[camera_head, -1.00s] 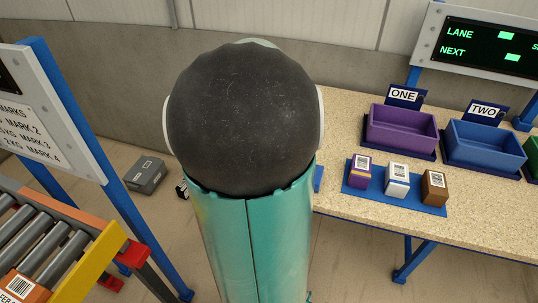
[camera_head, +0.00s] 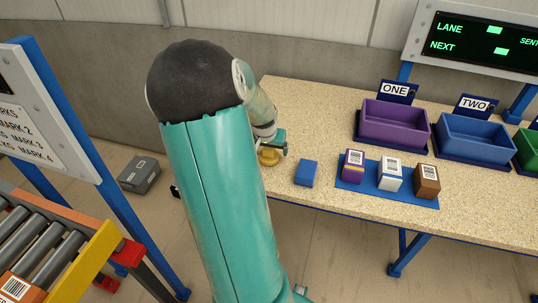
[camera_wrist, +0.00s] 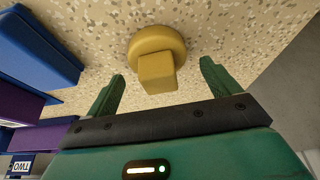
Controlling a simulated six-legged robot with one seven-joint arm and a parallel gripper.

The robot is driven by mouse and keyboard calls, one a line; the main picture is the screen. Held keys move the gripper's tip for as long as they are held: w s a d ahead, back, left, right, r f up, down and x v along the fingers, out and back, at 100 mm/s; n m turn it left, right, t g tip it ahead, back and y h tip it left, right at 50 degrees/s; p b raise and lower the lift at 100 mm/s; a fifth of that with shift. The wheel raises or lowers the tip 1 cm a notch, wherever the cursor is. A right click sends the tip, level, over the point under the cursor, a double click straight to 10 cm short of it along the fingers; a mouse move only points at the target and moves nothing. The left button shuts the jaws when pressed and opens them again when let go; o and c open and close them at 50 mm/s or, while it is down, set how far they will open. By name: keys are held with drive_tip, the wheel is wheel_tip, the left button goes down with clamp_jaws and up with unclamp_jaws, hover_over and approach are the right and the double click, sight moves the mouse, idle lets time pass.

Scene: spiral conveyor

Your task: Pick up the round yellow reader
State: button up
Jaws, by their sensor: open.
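The round yellow reader (camera_wrist: 156,58) stands on the speckled tabletop (camera_wrist: 225,22), with a round base and a squarish upper part. In the wrist view it lies ahead of and between the two green fingers of my gripper (camera_wrist: 160,88), which are open and apart from it. In the head view the reader (camera_head: 268,157) shows at the table's left end, partly hidden by my gripper (camera_head: 280,145) just above it.
A small blue block (camera_head: 306,173) lies right of the reader. A blue mat (camera_head: 400,200) holds purple, white and brown boxes. Behind are a purple bin (camera_head: 396,124) and a blue bin (camera_head: 484,141). A roller conveyor (camera_head: 40,245) is at left.

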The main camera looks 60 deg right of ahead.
drive_tip(key=shift+x, duration=0.95)
drive_tip(key=c, duration=1.1)
drive_tip(key=shift+r, duration=0.1)
drive_tip(key=shift+r, duration=0.4)
wheel_tip(320, 180, up, 2)
drive_tip(key=shift+r, duration=0.2)
drive_tip(key=w+a+r, duration=0.1)
drive_tip(key=a+r, duration=0.2)
drive_tip(key=a, duration=0.1)
drive_tip(key=w+a+r, duration=0.1)
drive_tip(key=a+r, duration=0.2)
drive_tip(key=a, duration=0.2)
drive_tip(key=w+a+r, duration=0.1)
drive_tip(key=a+r, duration=0.2)
drive_tip(key=a, duration=0.1)
drive_tip(key=shift+w+a+r, duration=0.25)
drive_tip(key=shift+w+r, duration=0.1)
